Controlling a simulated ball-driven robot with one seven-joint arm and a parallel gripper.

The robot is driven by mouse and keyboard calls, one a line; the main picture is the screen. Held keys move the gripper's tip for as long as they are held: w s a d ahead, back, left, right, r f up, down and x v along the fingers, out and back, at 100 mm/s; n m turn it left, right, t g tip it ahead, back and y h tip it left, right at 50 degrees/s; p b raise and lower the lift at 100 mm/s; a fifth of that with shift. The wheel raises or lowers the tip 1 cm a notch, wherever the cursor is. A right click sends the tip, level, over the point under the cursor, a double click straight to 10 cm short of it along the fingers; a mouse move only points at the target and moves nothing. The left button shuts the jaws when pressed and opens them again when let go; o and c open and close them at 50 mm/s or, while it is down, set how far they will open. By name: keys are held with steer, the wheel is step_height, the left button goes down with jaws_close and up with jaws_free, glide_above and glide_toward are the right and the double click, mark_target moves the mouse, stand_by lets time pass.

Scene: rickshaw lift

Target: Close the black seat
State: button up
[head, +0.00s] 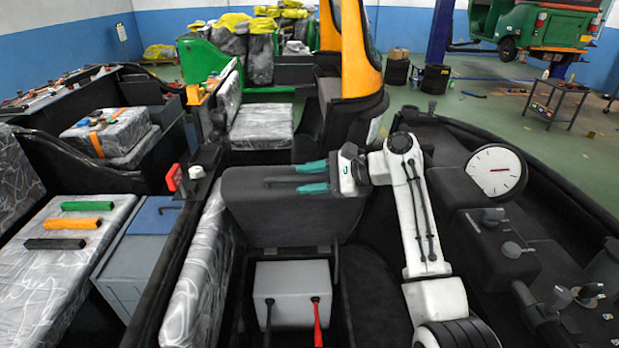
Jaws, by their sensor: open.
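The black seat (290,212) stands raised in the middle of the head view, behind the open compartment under it. A white box (292,284) with one black and one red cable sits in that compartment. My gripper (298,178) reaches in from the right, its teal fingers pointing left along the top part of the black seat. The fingers are open, with a gap between them. I cannot tell whether they touch the seat.
A dashboard with a round gauge (496,171) and knobs lies to the right. A plastic-covered seat (65,245) with green, orange and black bars is at the left, beside a blue-grey box (140,260). A yellow-orange post (360,55) stands behind the black seat.

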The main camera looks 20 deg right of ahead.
jaws_close()
stand_by(0.3)
stand_by(0.3)
